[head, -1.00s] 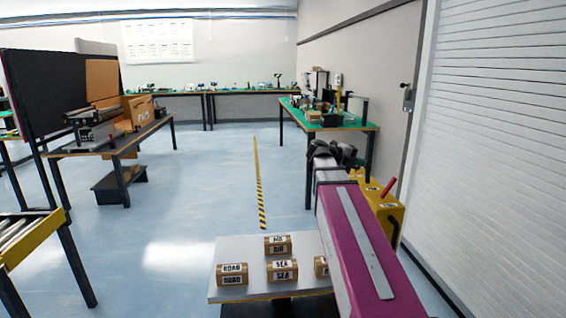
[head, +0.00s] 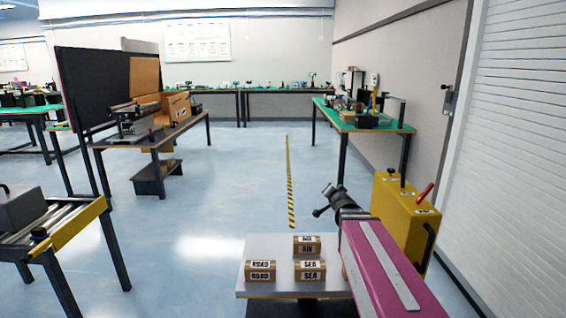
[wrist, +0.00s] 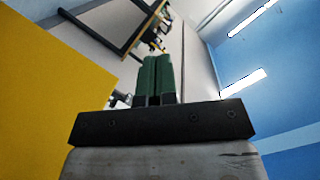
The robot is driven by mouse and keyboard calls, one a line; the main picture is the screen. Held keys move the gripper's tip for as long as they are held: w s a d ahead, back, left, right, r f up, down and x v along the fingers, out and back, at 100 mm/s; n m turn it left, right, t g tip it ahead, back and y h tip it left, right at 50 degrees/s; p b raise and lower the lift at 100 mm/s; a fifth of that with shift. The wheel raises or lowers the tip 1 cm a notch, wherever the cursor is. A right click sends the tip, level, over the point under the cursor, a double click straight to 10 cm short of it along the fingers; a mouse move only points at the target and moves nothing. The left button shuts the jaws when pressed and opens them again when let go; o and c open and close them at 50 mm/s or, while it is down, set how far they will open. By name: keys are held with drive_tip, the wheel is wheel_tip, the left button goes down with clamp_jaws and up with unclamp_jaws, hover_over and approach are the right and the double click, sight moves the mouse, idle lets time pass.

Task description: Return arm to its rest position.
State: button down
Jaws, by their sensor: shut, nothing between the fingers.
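My arm reaches forward at the lower right of the head view, its magenta link in front and its dark end beyond the tray. My gripper (wrist: 157,62) shows in the wrist view with its two green fingers side by side, shut and with nothing between them. In the head view the dark wrist end is small, to the left of the yellow case and above the floor, apart from the boxes.
A pale tray (head: 262,290) below holds small cardboard boxes marked ROAD (head: 260,271), AIR (head: 307,245) and SEA (head: 310,270). A yellow case (head: 399,215) stands close right of my arm. A roller conveyor (head: 60,230) is at left. The middle floor is open.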

drive_tip(key=s+a+f+n+g+y, duration=0.1)
drive_tip(key=s+a+f+n+g, duration=0.15)
drive_tip(key=s+f+g, duration=0.4)
drive_tip(key=s+a+f+n+g+y, duration=0.1)
drive_tip(key=s+a+f+n+g, duration=0.2)
drive_tip(key=f, duration=0.6)
drive_tip(key=s+d+f+n+g+h, duration=0.1)
drive_tip(key=s+d+f+g, duration=0.1)
drive_tip(key=s, duration=0.5)
drive_tip(key=s+d+f+n+g+h, duration=0.1)
drive_tip(key=s+d+f+g, duration=0.1)
drive_tip(key=s+f+g, duration=0.2)
drive_tip(key=s+f, duration=0.1)
drive_tip(key=s, duration=0.1)
drive_tip(key=shift+s+d+f+h, duration=0.25)
drive_tip(key=shift+s+h, duration=0.15)
drive_tip(key=shift+d, duration=0.1)
